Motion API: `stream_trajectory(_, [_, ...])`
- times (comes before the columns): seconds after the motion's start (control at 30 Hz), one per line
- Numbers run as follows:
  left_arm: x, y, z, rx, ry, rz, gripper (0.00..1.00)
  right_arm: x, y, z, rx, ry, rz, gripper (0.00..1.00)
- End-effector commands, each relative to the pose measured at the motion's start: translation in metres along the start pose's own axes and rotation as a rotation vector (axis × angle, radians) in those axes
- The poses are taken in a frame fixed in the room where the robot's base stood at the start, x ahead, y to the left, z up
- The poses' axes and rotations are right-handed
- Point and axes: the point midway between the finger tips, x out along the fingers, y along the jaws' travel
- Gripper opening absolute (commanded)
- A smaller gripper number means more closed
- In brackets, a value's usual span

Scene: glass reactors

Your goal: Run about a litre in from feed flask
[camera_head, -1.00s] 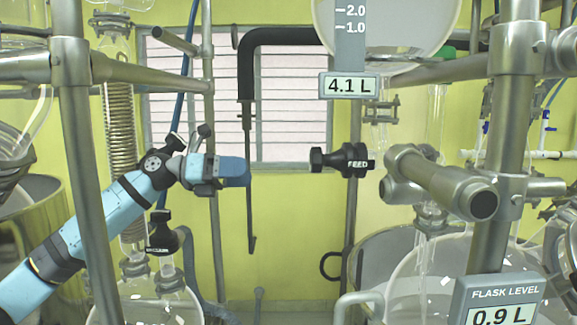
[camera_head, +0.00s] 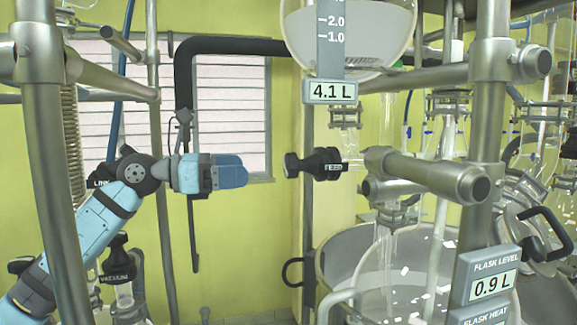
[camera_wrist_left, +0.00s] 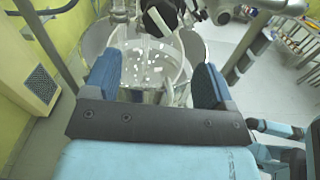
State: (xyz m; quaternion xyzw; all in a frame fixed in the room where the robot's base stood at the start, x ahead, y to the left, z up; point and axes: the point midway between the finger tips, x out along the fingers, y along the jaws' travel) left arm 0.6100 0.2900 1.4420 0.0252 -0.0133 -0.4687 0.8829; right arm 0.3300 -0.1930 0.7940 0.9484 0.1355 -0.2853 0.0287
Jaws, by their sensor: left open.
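The feed flask (camera_head: 352,35) is a clear round vessel at the top, with a scale and a display (camera_head: 331,91) reading 4.1 L. Below it a black valve knob marked FEED (camera_head: 316,164) points left. The receiving flask (camera_head: 408,270) stands lower right, and its FLASK LEVEL display (camera_head: 493,284) reads 0.9 L. My left gripper (camera_head: 243,171) is open and empty, left of the FEED knob with a gap between them. In the left wrist view its two blue fingers (camera_wrist_left: 154,85) are spread, and a black knob (camera_wrist_left: 160,18) shows beyond them.
Metal posts and clamped rails frame the glassware; a thick post (camera_head: 50,160) stands before my left arm. A black VACUUM valve (camera_head: 116,262) is at lower left. A black pipe (camera_head: 184,90) runs down by the window. Free space lies between the gripper and the FEED knob.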

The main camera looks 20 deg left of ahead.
Motion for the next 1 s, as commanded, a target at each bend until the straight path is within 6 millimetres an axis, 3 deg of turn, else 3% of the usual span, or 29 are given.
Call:
stream_trajectory(0.3, [0.069,-0.001,0.004,-0.003,-0.002,-0.004,0.78,-0.01,0.001,-0.013,-0.007,-0.001,0.001,0.78])
stream_trajectory(0.5, [0.1,0.0,0.003,-0.003,-0.002,-0.002,0.78,-0.014,0.0,-0.018,-0.007,-0.002,0.0,0.78])
stream_trajectory(0.7, [0.113,0.0,0.001,-0.001,-0.001,-0.001,0.78,-0.016,0.0,-0.02,-0.007,-0.002,0.0,0.78])
stream_trajectory(0.97, [0.114,0.0,0.0,-0.001,0.0,-0.001,0.78,-0.016,-0.001,-0.022,-0.006,0.001,-0.001,0.78])
stream_trajectory(1.0, [0.114,0.0,0.0,-0.001,0.0,-0.001,0.73,-0.016,-0.001,-0.022,-0.006,0.001,-0.001,0.78])
